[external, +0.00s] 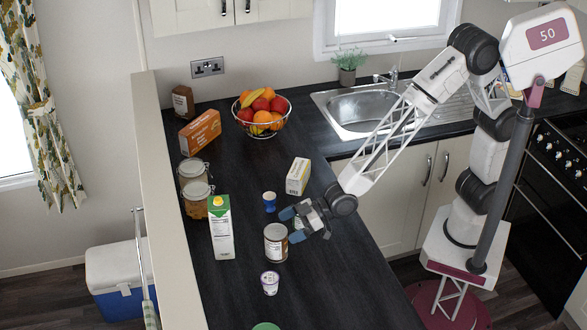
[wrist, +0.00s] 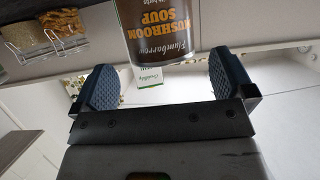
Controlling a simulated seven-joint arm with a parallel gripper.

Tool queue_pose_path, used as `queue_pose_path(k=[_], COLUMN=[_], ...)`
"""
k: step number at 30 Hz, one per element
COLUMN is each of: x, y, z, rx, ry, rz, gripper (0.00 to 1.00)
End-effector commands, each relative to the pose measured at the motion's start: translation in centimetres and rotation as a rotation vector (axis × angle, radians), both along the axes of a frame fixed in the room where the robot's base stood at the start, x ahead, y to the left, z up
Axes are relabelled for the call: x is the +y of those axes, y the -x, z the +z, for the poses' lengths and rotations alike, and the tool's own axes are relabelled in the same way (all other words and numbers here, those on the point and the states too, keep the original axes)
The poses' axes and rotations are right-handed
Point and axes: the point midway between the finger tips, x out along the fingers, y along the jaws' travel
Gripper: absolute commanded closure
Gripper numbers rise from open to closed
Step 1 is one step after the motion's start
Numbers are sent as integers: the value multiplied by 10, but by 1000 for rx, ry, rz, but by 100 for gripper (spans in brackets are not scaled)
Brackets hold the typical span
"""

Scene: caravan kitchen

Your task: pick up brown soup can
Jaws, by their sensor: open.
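The brown soup can (external: 276,243) stands upright on the dark counter in the external view. In the wrist view the soup can (wrist: 157,32) shows a brown "mushroom soup" label, and its upper part in the picture is cut off by the frame edge. My gripper (external: 291,225) is open just right of the can, its blue fingers pointing left towards it. In the wrist view the fingers of my gripper (wrist: 163,74) are wide apart, with the can beyond and between them in the picture. I see no contact with the can.
A milk carton (external: 221,228) and glass jars (external: 196,198) stand left of the can. Front counter space is mostly clear.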

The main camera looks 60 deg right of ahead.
Motion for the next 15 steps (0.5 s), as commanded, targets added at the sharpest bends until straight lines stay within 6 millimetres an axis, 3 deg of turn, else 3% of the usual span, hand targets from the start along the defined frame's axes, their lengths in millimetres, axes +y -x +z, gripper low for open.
queue_pose_path(k=[15], x=[20], y=[-19], z=[-14], rx=[0], ry=[1], rz=[0], gripper=[0])
